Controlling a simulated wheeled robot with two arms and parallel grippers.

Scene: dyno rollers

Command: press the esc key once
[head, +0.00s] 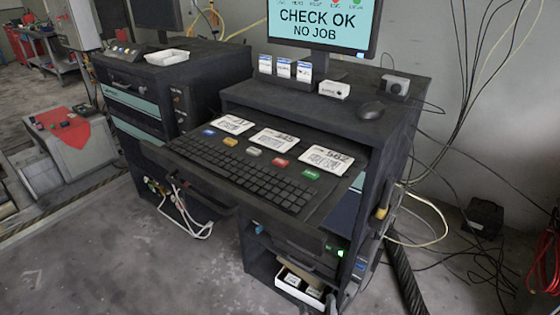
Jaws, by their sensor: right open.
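A black keyboard (238,168) lies on the pulled-out shelf of the dark cabinet in the middle of the head view. Its key letters are too small to read, so I cannot pick out the esc key. A row of coloured keys or tags runs along its far side: blue (209,133), yellow (230,142), white (254,151), red (281,162) and green (311,174). Their lettering is not legible. Neither of my grippers can be made out in this view, and nothing touches the keyboard.
Three white cards, one of them here (326,159), lie behind the keyboard. A monitor (320,25) reading "CHECK OK NO JOB" stands above, with a mouse (371,110) on the cabinet top. Cables hang at the right. The space above the keyboard is clear.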

